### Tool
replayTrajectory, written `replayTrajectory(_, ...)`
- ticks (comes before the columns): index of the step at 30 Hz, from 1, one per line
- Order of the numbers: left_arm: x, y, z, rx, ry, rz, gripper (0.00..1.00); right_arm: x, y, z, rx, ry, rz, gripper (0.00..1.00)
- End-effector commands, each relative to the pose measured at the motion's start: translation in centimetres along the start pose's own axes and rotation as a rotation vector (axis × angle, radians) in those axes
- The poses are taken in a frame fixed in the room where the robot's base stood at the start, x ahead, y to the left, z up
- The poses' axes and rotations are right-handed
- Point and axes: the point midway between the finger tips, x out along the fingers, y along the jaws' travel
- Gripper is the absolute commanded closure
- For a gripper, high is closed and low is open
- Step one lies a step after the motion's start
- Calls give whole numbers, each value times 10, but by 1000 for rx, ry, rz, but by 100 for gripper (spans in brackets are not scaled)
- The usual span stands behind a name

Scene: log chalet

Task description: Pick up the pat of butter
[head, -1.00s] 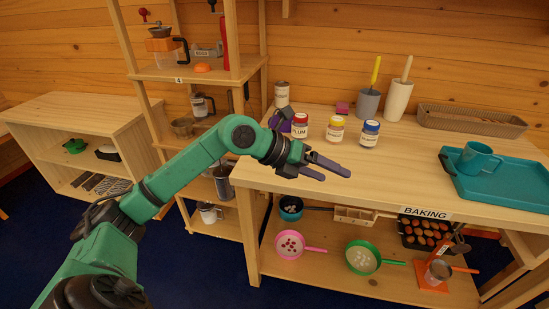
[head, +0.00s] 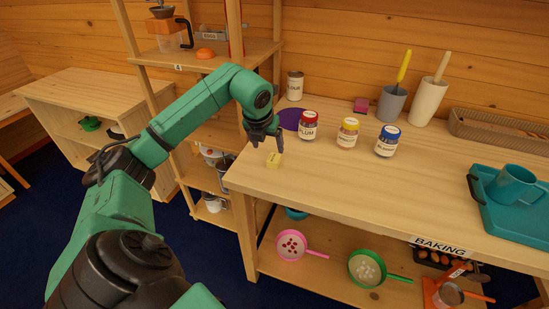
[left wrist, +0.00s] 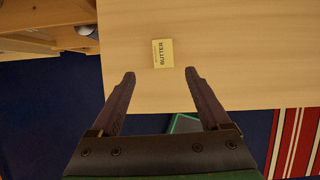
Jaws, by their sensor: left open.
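The pat of butter (head: 273,160) is a small yellow block lying on the wooden counter near its left front corner. My left gripper (head: 265,139) is just above and behind it in the head view, pointing down. In the left wrist view the butter (left wrist: 163,53) shows its printed label. It lies beyond the tips of the two open fingers (left wrist: 158,75), roughly between their lines, and nothing is held. My right gripper is in neither view.
Plum (head: 308,125), yellow-lidded (head: 347,133) and blue-lidded (head: 387,141) jars stand right of the butter. A purple disc (head: 290,119) lies behind the gripper. A teal tray (head: 478,190) with a mug (head: 513,184) is farther right.

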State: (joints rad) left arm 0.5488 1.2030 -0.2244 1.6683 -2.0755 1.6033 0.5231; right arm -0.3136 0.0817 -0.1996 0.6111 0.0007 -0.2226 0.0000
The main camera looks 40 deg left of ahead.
Motion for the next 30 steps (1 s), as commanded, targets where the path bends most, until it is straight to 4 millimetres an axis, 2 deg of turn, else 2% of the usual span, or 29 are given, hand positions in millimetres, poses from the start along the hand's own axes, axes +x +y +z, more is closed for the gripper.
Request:
replayTrajectory(4, 22, -1, 0, 0, 2, -2, 20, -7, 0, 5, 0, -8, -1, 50)
replayTrajectory(9, 48, -4, 1, -1, 5, -5, 20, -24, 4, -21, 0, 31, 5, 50)
replayTrajectory(12, 68, -4, 1, -2, 3, -4, 20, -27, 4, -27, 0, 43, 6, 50)
replayTrajectory(15, 76, -3, 1, 1, -1, -3, 20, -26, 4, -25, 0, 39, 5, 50)
replayTrajectory(20, 76, -3, 1, 1, -1, -2, 20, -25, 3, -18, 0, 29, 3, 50)
replayTrajectory(24, 76, -3, 1, 1, -1, -2, 74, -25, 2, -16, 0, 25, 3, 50)
replayTrajectory(26, 76, -3, 1, 1, -1, -2, 96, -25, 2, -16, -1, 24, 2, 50)
replayTrajectory(27, 76, -3, 1, 1, -1, -2, 100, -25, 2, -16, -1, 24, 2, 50)
replayTrajectory(30, 76, -3, 1, 1, -2, -2, 100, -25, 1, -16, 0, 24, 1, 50)
